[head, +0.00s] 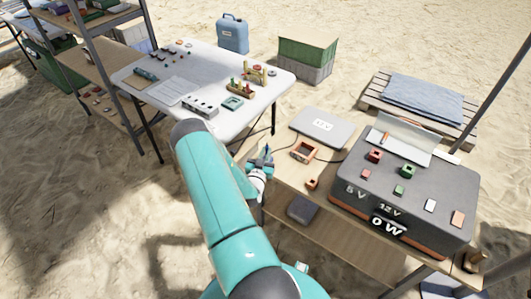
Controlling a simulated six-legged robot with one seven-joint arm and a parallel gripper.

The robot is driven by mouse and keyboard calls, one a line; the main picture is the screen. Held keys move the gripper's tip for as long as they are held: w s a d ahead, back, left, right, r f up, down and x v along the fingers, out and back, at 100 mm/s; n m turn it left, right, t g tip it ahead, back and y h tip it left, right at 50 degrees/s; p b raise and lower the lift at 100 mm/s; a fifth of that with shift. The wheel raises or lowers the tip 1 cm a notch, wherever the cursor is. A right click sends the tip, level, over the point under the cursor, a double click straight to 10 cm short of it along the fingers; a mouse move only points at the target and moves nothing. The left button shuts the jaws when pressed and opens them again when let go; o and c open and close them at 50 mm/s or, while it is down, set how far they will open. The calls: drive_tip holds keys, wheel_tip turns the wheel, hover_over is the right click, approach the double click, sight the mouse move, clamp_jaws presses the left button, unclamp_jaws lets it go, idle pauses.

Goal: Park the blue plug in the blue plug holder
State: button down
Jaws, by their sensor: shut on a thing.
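My gripper (262,161) is at the left end of the wooden table, in the middle of the head view. It is shut on a small bluish piece that looks like the blue plug (265,151); the piece is tiny here and partly hidden by the jaws. It is held left of the orange square frame (303,151) and apart from it. I cannot make out a blue plug holder. A red socket-like block (375,156) and a green one (407,171) stand on the grey power box (350,178).
A grey laptop-like slab (322,126) lies behind the orange frame. A small orange block (312,183) sits at the table's front. A dark box (302,209) is on the lower shelf. A white table (205,70) with several parts stands at the back left.

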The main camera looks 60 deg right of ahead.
drive_tip(key=shift+f, duration=0.95)
drive_tip(key=c, duration=1.3)
unclamp_jaws()
drive_tip(key=shift+c, duration=0.2)
drive_tip(key=v, duration=1.3)
drive_tip(key=shift+a, duration=0.4)
